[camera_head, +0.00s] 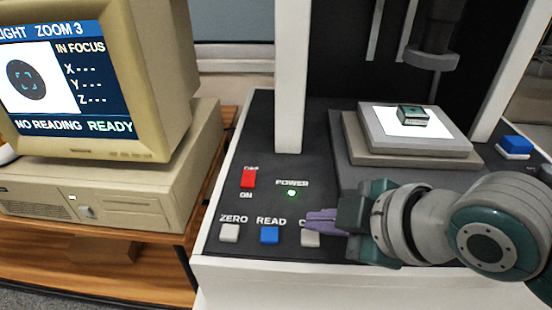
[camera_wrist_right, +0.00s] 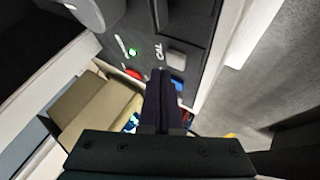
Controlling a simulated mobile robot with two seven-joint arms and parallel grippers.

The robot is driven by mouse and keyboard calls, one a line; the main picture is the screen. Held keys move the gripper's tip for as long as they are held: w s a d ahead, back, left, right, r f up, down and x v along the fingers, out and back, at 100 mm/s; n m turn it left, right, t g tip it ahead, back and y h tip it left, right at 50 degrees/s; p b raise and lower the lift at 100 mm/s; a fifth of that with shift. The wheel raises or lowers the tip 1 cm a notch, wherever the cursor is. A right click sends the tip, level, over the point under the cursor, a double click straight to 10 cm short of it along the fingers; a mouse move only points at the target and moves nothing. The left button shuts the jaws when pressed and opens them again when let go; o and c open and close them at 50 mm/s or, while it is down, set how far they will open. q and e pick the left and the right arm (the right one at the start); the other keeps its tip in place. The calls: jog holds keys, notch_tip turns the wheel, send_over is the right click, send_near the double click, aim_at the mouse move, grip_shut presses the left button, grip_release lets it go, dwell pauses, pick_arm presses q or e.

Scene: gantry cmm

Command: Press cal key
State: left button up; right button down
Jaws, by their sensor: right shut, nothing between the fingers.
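The cal key (camera_head: 310,240) is a pale square key at the right end of the row on the dark panel. Its label is mostly covered by my gripper in the head view. In the right wrist view the CAL label is readable and the grey key (camera_wrist_right: 177,60) lies just beyond and right of the fingertips. My right gripper (camera_head: 308,219) is shut and empty, with its purple fingers pointing left over the label. It also shows in the right wrist view (camera_wrist_right: 160,73). I cannot tell whether the fingers touch the panel. My left gripper is out of view.
The blue READ key (camera_head: 269,235) and pale ZERO key (camera_head: 230,232) sit left of the cal key. A red switch (camera_head: 248,178) and lit green POWER light (camera_head: 292,193) are above. The stage (camera_head: 410,145) bears a small green block (camera_head: 412,115). A monitor (camera_head: 110,80) reads READY.

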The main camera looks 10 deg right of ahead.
dwell(0.4)
jog(key=shift+f, duration=0.45)
jog(key=shift+f+b, duration=0.35)
jog(key=shift+f, duration=0.05)
dwell(0.5)
dwell(0.3)
jog(key=shift+r+p, duration=0.85)
jog(key=shift+p, duration=0.1)
